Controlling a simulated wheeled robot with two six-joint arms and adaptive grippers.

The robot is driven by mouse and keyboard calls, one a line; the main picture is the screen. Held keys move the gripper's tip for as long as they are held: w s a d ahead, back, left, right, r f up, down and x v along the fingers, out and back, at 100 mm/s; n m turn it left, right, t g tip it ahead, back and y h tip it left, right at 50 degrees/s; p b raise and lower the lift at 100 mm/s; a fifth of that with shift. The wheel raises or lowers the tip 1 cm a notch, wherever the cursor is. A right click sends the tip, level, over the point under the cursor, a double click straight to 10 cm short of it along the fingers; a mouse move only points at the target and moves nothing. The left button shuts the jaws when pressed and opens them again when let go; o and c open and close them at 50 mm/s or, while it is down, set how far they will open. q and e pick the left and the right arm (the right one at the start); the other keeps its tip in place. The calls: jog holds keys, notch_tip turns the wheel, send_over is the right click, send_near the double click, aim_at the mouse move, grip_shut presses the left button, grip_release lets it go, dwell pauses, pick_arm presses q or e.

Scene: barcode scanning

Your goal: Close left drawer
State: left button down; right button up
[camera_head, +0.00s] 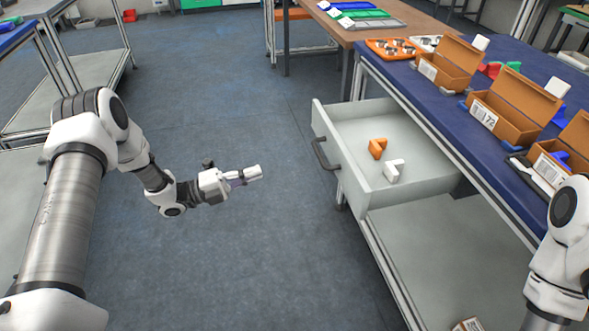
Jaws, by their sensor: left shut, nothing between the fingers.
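The drawer (352,172) under the blue-topped workbench is pulled open and juts out to the left. Its dark handle (322,155) is on the front panel. Inside lie an orange part (377,148) and a white part (394,170). My left gripper (256,174) is shut and empty, out in front of the drawer, apart from the handle and a little lower in the picture. My right arm shows at the lower right edge; its gripper is out of view.
The blue bench top (440,110) carries several open cardboard boxes, one being this box (510,105), and an orange tray (395,48). A lower shelf (440,250) lies beneath the drawer. Grey floor (230,90) between the left table and the drawer is clear.

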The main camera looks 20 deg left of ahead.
pick_arm(q)
jog(key=x, duration=1.3)
jog(key=shift+w+d, duration=0.25)
jog(key=shift+d, duration=0.05)
pick_arm(e)
jog(key=shift+f, duration=0.2)
